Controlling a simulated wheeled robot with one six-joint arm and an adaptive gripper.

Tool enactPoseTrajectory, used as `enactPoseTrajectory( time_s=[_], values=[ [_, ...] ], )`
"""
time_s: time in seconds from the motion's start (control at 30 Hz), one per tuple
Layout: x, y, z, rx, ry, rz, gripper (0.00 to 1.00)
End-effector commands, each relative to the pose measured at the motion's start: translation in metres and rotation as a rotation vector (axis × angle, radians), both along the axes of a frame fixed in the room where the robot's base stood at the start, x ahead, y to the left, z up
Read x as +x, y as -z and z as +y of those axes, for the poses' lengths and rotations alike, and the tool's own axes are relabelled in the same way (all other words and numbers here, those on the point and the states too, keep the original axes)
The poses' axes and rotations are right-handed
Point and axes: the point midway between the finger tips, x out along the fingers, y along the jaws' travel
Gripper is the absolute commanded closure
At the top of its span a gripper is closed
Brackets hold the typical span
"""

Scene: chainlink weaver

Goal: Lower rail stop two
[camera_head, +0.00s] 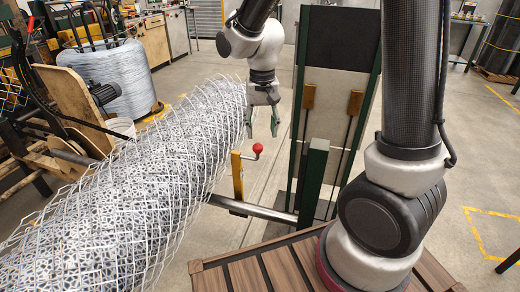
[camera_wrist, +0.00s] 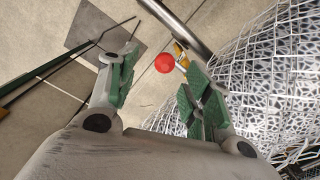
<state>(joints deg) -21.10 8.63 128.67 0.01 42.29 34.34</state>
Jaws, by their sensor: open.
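A yellow upright stop (camera_head: 237,175) with a red ball knob (camera_head: 257,148) on a short side arm stands up from a grey steel rail (camera_head: 262,211). I see no number on it. My gripper (camera_head: 262,122) is open and empty, pointing down just above the knob in the head view. In the wrist view, the red knob (camera_wrist: 165,63) shows beyond the open fingers (camera_wrist: 157,80), apart from them. Part of the yellow stop (camera_wrist: 181,54) and the rail (camera_wrist: 176,26) show behind the knob.
A large chainlink mesh roll (camera_head: 120,205) lies close left of the stop, and its wires (camera_wrist: 285,70) come near the right finger. A green post (camera_head: 313,178) and a tall panel frame stand to the right. A slatted wooden deck (camera_head: 260,270) is in front.

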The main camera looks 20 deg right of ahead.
Motion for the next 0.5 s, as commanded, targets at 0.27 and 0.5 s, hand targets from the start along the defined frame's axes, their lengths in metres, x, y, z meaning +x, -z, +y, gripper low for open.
enactPoseTrajectory(
  time_s=[0.27, 0.5],
  values=[
    [0.001, 0.039, 0.004, -0.004, 0.005, 0.011, 0.5],
    [0.002, 0.074, 0.003, -0.004, 0.005, 0.009, 0.5]
  ],
)
